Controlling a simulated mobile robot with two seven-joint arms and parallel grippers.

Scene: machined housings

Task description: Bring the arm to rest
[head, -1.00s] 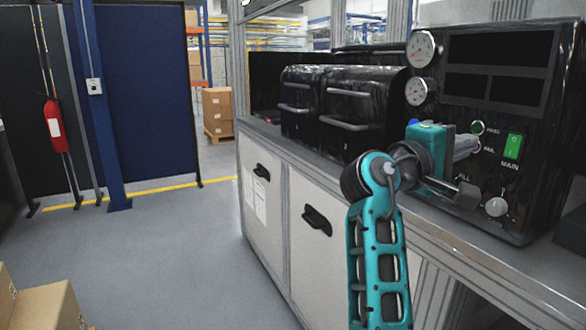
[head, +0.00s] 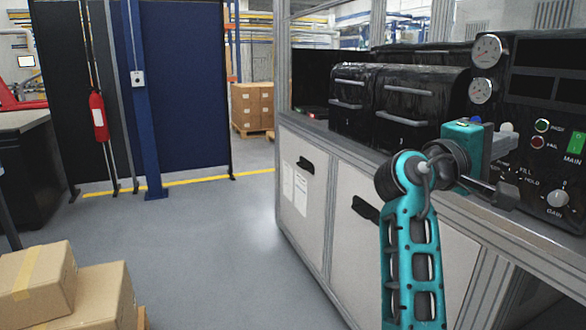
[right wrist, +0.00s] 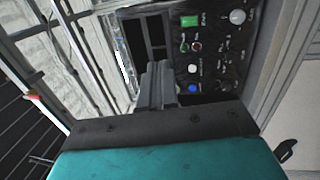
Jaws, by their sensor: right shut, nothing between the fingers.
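My right arm (head: 412,255) is teal and rises from the bottom of the head view, bending at a dark joint. My right gripper (head: 503,144) is at its end, in front of the black control panel (head: 530,92), with its grey fingers pointing towards the panel. In the right wrist view the grey fingers (right wrist: 158,75) are together with nothing held. The panel shows behind them, with a green switch (right wrist: 189,20) and a blue button (right wrist: 193,88). I cannot tell the gap between fingertips and panel. My left gripper is not in view.
A grey bench (head: 310,222) carries black drawer units (head: 405,103) left of the panel. Cardboard boxes (head: 37,280) stand at the lower left. The grey floor (head: 215,250) between is clear.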

